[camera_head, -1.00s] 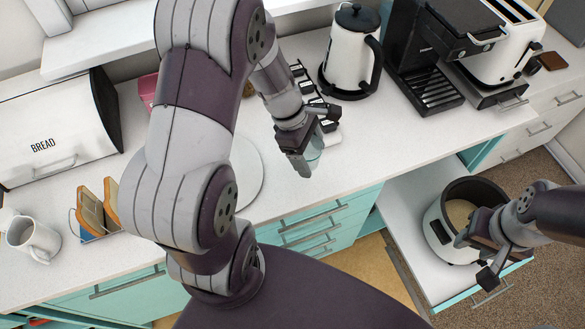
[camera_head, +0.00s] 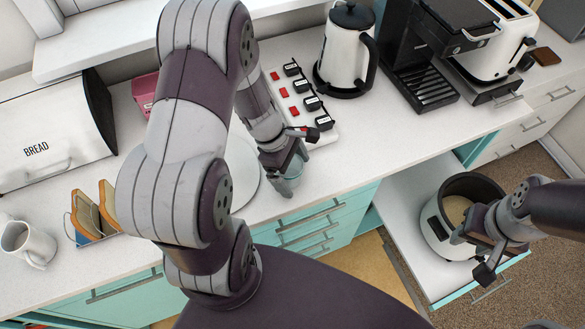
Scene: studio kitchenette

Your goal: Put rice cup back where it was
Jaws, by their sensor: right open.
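The rice cup (camera_head: 287,186), small and see-through greenish, shows low between the fingers of my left gripper (camera_head: 284,168). The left gripper points down at the counter's front part, beside a round white disc, and looks shut on the cup. I cannot tell whether the cup's base touches the counter. My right gripper (camera_head: 472,254) is open at the near right rim of the rice cooker (camera_head: 437,229). The cooker is white and black, lidless, with pale contents inside, and stands on a pulled-out shelf.
A power strip (camera_head: 318,130) with red switches and black plugs lies behind the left gripper. A kettle (camera_head: 346,55), coffee machine (camera_head: 420,75) and toaster (camera_head: 497,50) stand at the back right. The round white disc (camera_head: 245,180) is partly behind my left arm. Bare counter (camera_head: 390,140) lies right of the strip.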

